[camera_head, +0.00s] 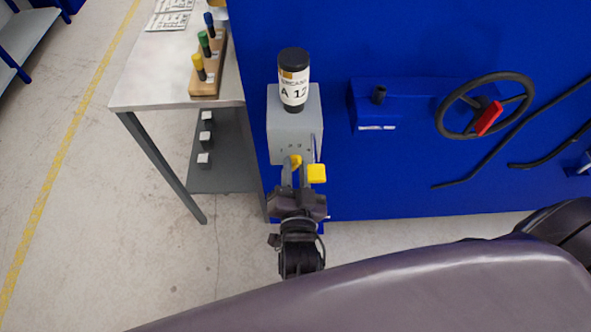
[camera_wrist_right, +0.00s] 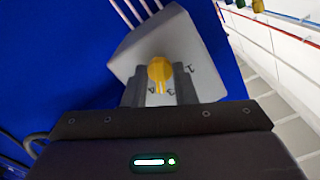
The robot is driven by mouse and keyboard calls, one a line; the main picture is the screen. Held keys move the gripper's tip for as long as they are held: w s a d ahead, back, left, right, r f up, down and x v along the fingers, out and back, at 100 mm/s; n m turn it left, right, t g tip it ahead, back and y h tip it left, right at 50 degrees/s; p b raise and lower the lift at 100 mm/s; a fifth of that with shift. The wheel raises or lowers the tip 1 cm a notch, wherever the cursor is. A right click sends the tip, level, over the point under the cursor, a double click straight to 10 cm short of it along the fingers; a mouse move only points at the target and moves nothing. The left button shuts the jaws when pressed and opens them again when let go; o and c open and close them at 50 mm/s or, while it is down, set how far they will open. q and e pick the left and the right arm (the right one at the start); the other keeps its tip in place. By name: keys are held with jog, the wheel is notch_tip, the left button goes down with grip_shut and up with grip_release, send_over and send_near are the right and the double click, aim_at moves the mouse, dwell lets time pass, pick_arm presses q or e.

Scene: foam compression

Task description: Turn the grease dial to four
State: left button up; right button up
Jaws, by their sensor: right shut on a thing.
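The yellow grease dial (camera_head: 296,160) is on the front of a grey box fixed to the blue machine. My right gripper (camera_head: 297,172) reaches it from below, shut on the dial. In the right wrist view the dial (camera_wrist_right: 160,70) sits between the two dark fingers of the gripper (camera_wrist_right: 160,88), its pointer partly hidden. Small dark marks on the grey box face (camera_wrist_right: 185,45) surround the dial, too small and tilted to read surely. My left gripper is not in view.
A yellow block (camera_head: 316,173) is just right of my right gripper. A handwheel with a red handle (camera_head: 485,105) is on the blue machine (camera_head: 400,180) further right. A grey table (camera_head: 150,85) with a wooden rack of coloured-top pegs (camera_head: 207,85) stands left. Floor below is clear.

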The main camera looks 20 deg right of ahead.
jog(key=shift+f+m+b, duration=0.1)
jog(key=shift+m+b, duration=1.55)
jog(key=shift+m, duration=1.35)
jog(key=o, duration=0.6)
jog(key=shift+o, duration=0.2)
